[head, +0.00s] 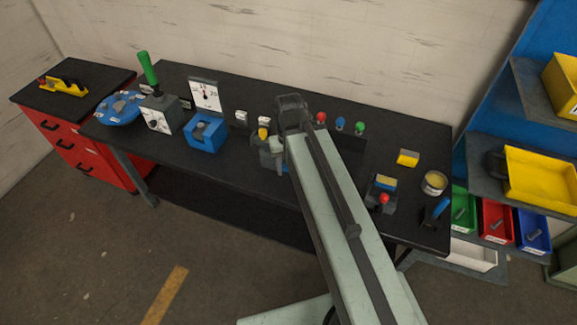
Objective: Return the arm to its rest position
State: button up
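My arm (335,215) reaches out from the bottom right over the black workbench (225,170). Its dark far end (291,108) is above the middle of the bench. My gripper (268,155) seems to point down below that end, beside a small yellow-topped item (262,133). The fingertips are too small and too covered by the arm to tell whether they are open, shut or holding anything. It also cannot be told whether they touch the bench.
Red, blue and green knobs (340,123) stand behind. A round tin (434,183) and yellow block (408,158) are right.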

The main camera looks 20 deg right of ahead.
notch_tip(320, 180, down, 12)
jog(key=b, duration=1.2)
jog(key=shift+a+f, duration=0.2)
